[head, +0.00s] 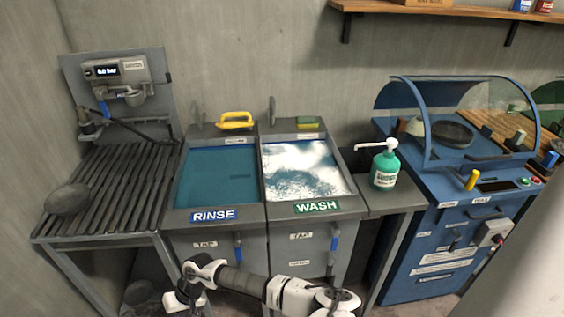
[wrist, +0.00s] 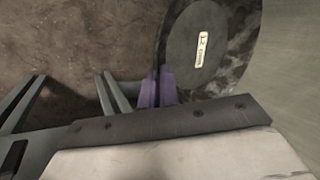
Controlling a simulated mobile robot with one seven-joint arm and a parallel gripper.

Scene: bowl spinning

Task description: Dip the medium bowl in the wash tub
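In the wrist view, a dark speckled bowl (wrist: 245,35) with a round centre and a white label lies at upper right. My gripper's purple fingertips (wrist: 160,88) are close together at its left edge, and the rim seems to run between them. In the head view my gripper (head: 172,301) is low in front of the sinks, beside a dark bowl (head: 140,293) under the rack. I cannot tell if this is the same bowl. Another dark bowl (head: 68,198) rests on the slatted rack. The wash tub (head: 342,205) holds foamy blue water.
The rinse tub (head: 180,214) of teal water stands left of the wash tub. A yellow-handled brush (head: 236,121) and a green sponge (head: 308,123) sit behind the tubs. A soap bottle (head: 384,170) stands at right, before the blue machine (head: 440,235). The slatted rack (head: 115,190) is at left.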

